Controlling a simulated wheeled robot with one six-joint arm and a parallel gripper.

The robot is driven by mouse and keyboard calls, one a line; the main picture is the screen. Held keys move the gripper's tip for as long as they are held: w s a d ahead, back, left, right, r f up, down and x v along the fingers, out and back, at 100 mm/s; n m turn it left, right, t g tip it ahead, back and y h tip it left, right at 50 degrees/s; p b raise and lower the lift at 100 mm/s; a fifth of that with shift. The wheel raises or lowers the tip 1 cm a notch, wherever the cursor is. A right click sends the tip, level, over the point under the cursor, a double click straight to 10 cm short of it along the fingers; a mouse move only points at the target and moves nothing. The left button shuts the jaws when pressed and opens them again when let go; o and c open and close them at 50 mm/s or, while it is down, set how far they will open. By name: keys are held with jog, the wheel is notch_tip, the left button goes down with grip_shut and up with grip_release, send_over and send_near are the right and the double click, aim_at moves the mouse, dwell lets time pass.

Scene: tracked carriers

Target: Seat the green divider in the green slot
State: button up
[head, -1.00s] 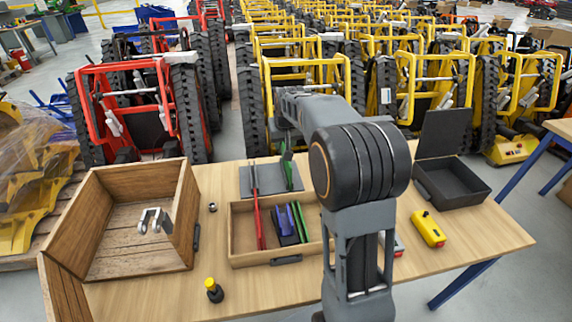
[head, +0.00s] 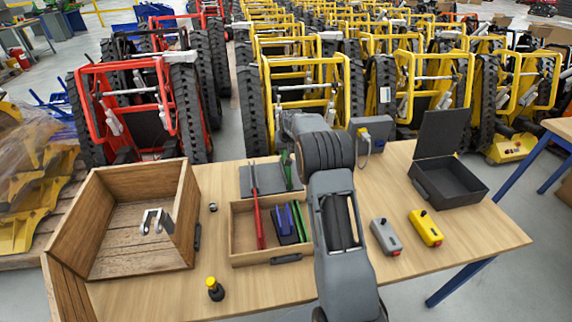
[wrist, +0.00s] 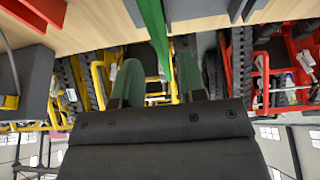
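The green divider (head: 287,167) stands upright at the dark grey plate behind the wooden tray (head: 240,259), with part of it hidden by my arm. In the wrist view the green divider (wrist: 154,28) runs down between the two fingers of my gripper (wrist: 161,82). Gaps show beside it, so my gripper looks open around it. Green marks (head: 300,222) show at the right inside the tray, probably the green slot, partly hidden by my arm.
A red divider (head: 257,215) stands in the tray, left of a blue piece (head: 285,220). A wooden crate (head: 185,205) is at left, a black open case (head: 445,185) at right. Grey (head: 385,237) and yellow (head: 426,228) control boxes lie right of my arm.

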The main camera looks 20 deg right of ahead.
aim_at(286, 153)
jog(key=shift+p+x, duration=0.75)
jog(key=shift+x, duration=2.05)
grip_shut()
